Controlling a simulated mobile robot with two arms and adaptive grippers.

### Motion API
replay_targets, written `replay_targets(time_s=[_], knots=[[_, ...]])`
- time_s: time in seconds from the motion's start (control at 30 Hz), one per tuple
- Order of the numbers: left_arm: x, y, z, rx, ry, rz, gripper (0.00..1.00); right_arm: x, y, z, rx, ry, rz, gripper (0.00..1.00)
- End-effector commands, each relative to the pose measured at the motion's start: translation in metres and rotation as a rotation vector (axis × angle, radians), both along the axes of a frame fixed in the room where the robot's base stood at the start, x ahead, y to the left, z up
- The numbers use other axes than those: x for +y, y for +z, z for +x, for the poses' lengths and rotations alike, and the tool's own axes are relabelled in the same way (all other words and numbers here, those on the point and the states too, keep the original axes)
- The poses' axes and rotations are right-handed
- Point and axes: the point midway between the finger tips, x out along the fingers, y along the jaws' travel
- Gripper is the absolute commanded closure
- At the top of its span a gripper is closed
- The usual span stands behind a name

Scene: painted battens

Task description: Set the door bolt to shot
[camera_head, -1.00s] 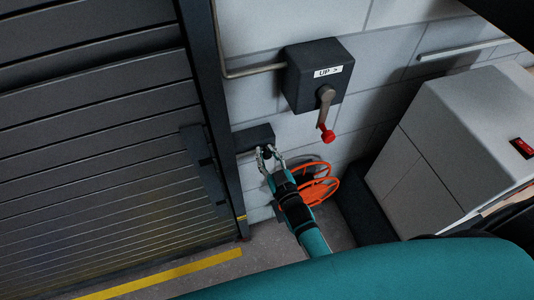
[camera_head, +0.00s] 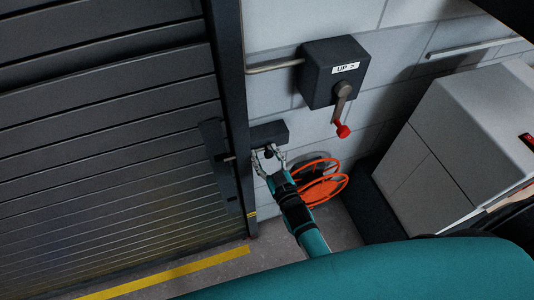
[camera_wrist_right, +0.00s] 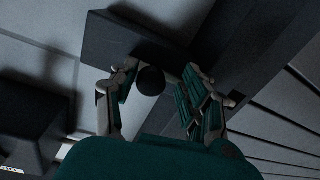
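The door bolt is a dark housing (camera_head: 269,133) on the wall right of the shutter door's frame. Its round black knob (camera_wrist_right: 151,80) shows in the wrist view, below the housing. A short bolt rod (camera_head: 229,158) shows at the door frame, beside the dark upright piece (camera_head: 214,145) on the shutter. My right gripper (camera_head: 268,154) is at the knob, its fingers apart on either side of it. In the wrist view the knob is against or very close to the left finger, with a gap to the right finger. My left gripper is out of view.
A dark box labelled UP (camera_head: 334,72) with a red-ended crank (camera_head: 342,130) is above right of the bolt. An orange coil (camera_head: 323,187) hangs behind my right arm. A pale cabinet (camera_head: 468,140) stands at the right.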

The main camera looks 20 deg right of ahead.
Motion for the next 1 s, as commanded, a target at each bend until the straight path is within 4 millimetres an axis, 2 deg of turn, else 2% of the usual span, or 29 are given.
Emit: replay_targets(time_s=[0.2, 0.37, 0.47, 0.57, 0.8, 1.0], knots=[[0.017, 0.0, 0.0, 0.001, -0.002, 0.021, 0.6, 0.0, 0.002, 0.001, -0.004, 0.0, -0.001, 0.51], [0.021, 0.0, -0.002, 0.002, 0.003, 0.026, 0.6, -0.001, 0.002, 0.0, -0.004, 0.0, -0.001, 0.51], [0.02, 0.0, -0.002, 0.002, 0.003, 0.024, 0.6, -0.002, 0.001, -0.007, -0.002, -0.001, -0.001, 0.51], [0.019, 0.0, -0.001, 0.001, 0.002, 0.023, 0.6, -0.004, 0.0, -0.023, -0.001, -0.001, -0.001, 0.51], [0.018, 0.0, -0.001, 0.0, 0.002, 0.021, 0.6, -0.009, 0.0, -0.075, 0.001, 0.0, -0.001, 0.51], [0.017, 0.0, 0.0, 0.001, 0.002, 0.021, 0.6, -0.012, 0.0, -0.106, -0.001, 0.0, 0.0, 0.51]])
